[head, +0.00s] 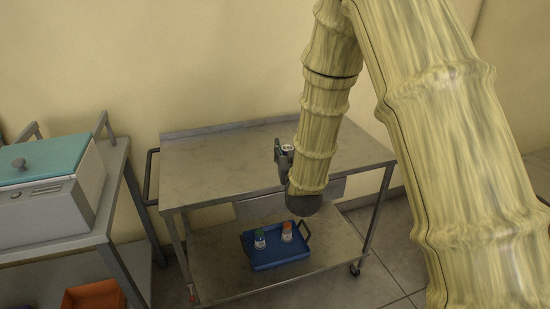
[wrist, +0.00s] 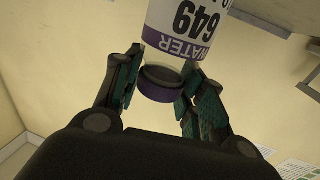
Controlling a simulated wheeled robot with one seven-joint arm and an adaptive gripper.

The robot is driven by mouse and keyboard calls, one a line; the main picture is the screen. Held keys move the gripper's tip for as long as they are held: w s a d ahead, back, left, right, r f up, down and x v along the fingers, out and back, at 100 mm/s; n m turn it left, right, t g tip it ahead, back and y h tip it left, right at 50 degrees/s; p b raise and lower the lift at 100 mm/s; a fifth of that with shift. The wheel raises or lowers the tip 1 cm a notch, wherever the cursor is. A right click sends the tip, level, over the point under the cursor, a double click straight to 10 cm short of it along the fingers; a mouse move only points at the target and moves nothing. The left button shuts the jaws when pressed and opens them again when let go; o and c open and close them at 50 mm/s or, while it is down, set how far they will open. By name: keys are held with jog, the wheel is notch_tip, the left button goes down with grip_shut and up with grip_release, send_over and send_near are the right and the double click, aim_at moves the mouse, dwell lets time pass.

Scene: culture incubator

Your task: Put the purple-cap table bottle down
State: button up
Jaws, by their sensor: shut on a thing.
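The purple-cap bottle (wrist: 185,45) is in my gripper (wrist: 160,92). Its fingers are shut around the bottle at the cap end, one on each side. The white label reads 649 and WATER, upside down in the wrist view, with a purple band. The far end of the bottle is cut off by the frame. In the head view my gripper (head: 283,158) is over the steel trolley's top shelf (head: 220,165), partly hidden by my arm. Only a small part of the bottle (head: 288,148) shows there. I cannot tell whether it touches the shelf.
The trolley's top shelf looks otherwise bare. A blue tray (head: 282,263) on its lower shelf holds a green-cap bottle (head: 260,239) and an orange-cap bottle (head: 287,231). A teal-lidded device (head: 45,190) stands on a side bench at left, above an orange bin (head: 93,296).

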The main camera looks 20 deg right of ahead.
jog(key=w+f+p, duration=0.1)
jog(key=w+f, duration=0.1)
jog(key=w, duration=0.5)
jog(key=w+f+p, duration=0.2)
jog(key=w+f, duration=0.1)
jog(key=w, duration=0.5)
jog(key=shift+w+d, duration=0.3)
jog(key=shift+d, duration=0.1)
jog(key=o, duration=1.4)
jog(key=shift+f, duration=0.1)
jog(key=shift+c, duration=0.2)
